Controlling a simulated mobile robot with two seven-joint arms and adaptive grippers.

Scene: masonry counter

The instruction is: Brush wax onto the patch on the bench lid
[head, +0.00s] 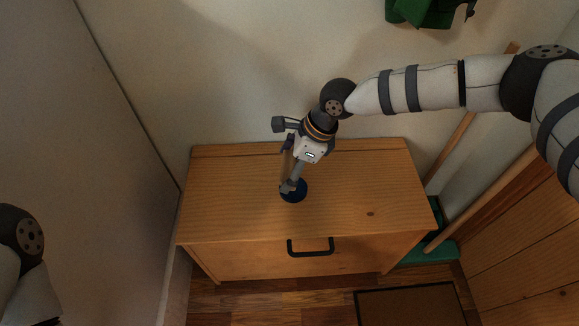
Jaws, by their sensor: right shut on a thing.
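The wooden bench (345,180) stands against the wall, its lid closed with a black handle on the front. My right gripper (292,186) points down over the left-centre of the lid. It is shut on a slender brown thing that looks like the brush (287,165), mostly hidden by the fingers. A round dark blue thing (296,196), perhaps the wax tin, sits on the lid right at the fingertips; whether they touch cannot be told. I cannot make out a clear patch; a small dark spot (370,213) shows right of centre. My left gripper is out of view.
A wall is close on the left. Wooden poles (465,135) and a green thing (428,250) stand right of the bench. A green object (420,12) hangs on the wall above. A brown mat (410,305) lies on the floor in front. The lid's right half is clear.

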